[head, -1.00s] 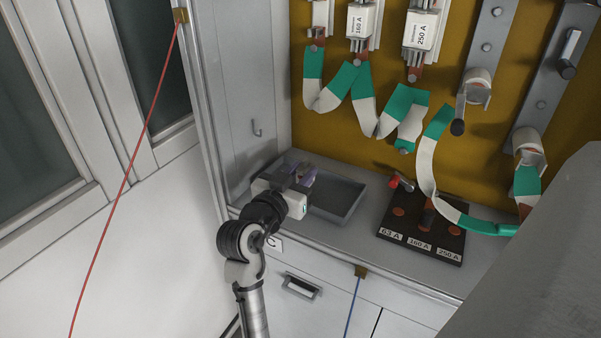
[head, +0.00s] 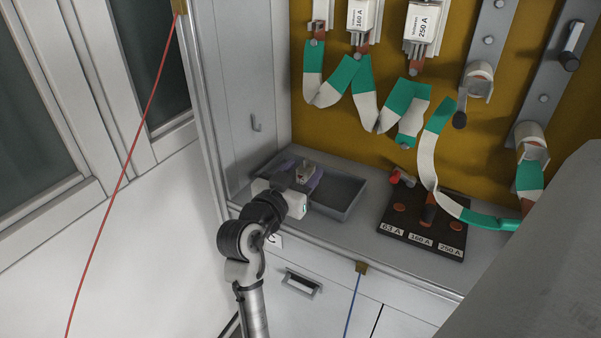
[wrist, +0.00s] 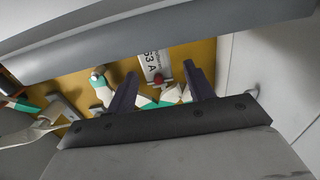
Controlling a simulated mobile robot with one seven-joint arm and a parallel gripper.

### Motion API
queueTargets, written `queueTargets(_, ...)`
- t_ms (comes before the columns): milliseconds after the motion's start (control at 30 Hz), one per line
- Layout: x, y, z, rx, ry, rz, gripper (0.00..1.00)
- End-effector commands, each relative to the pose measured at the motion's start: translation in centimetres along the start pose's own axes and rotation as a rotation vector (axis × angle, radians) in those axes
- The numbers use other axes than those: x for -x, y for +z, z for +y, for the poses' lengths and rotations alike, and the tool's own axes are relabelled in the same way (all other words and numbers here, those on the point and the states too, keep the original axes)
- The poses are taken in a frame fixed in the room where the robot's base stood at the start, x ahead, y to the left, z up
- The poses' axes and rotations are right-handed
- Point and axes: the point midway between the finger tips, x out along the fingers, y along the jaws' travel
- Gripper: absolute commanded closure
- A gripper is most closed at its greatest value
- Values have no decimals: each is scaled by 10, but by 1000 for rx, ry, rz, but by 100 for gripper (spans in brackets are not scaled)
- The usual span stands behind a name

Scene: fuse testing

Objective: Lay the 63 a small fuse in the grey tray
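My gripper hides part of the tray's left side. I cannot tell whether the fuse touches the tray floor.
The tray's right half is empty. A dark test block (head: 424,227) labelled 63 A, 160 A and 250 A stands to the right. Fuses marked 160 A (head: 361,16) and 250 A (head: 423,22) hang on the yellow panel, with green-white strips below. A cabinet wall is close on the left.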

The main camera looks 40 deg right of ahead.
Motion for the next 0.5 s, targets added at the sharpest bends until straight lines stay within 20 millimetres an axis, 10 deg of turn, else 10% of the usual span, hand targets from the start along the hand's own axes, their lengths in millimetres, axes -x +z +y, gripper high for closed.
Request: queueTargets(500,34,3,-1,-1,-4,0,48)
